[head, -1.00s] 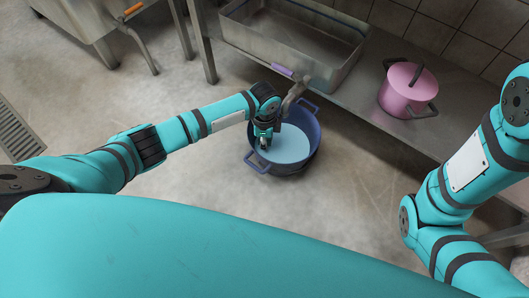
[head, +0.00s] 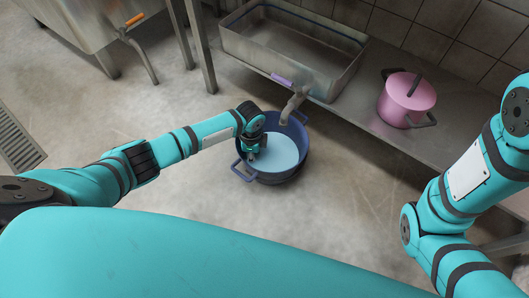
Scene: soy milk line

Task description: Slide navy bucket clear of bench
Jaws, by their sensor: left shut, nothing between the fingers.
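The navy bucket (head: 293,130) stands on the floor in front of the bench (head: 385,135), with pale liquid inside and a loop handle on each side. Its back right edge is close to the bench's front edge, beneath a metal spout. My left gripper (head: 251,154) is shut and empty, pointing down at the left part of the bucket, over or just inside the rim. I cannot tell whether it touches the wall. My right arm is at the right of the picture, its gripper out of view.
On the bench are a steel basin (head: 295,48) with a purple-handled spout (head: 293,104) and a pink lidded pot (head: 406,99). A steel vat with an orange-handled tap (head: 136,20) is at back left. A floor drain (head: 16,140) lies far left. Open floor surrounds the bucket's left and front.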

